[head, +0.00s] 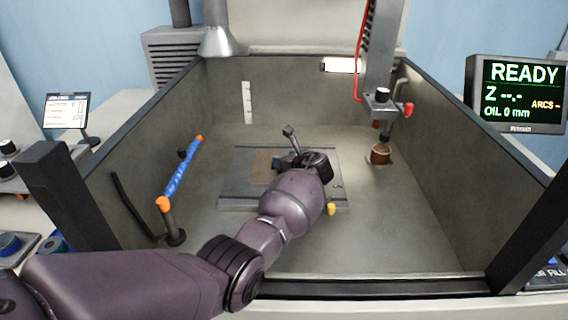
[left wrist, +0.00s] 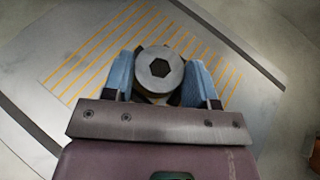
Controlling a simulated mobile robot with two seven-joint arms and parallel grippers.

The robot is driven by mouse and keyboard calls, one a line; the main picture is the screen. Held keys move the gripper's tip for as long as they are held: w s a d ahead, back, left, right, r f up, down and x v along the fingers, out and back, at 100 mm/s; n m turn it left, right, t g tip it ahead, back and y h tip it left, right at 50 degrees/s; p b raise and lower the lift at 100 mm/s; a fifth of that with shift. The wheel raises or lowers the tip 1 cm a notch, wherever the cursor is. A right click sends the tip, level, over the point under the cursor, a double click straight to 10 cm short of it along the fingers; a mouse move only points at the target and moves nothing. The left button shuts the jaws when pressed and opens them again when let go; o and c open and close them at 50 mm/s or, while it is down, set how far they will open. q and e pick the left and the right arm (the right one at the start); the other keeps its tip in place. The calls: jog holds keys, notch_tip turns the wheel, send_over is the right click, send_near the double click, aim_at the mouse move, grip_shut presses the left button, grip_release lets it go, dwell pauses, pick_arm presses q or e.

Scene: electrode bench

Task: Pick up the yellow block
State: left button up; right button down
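In the head view, a small yellow piece (head: 331,209), likely the yellow block, shows at the front right edge of the flat grey plate (head: 235,188), just right of my left forearm. Its shape is too small to make out. My left gripper (head: 303,161) is over the plate, mostly hidden by its own wrist, apart from the yellow piece. In the left wrist view, its two blue fingers (left wrist: 160,80) flank a round grey metal cap (left wrist: 159,69) with a hex socket. I cannot tell whether they press on it. My right gripper is not in view.
A blue bar with orange ends (head: 182,172) stands at the left of the tank. A tool column (head: 380,70) hangs at the back right above a copper-coloured piece (head: 380,154). Tank walls enclose the area. The right front floor (head: 420,230) is clear.

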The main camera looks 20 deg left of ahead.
pick_arm(q)
jog(key=c, duration=0.4)
jog(key=shift+c, duration=1.3)
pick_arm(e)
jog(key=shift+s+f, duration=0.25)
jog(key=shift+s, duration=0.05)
pick_arm(q)
jog(key=shift+r, duration=0.15)
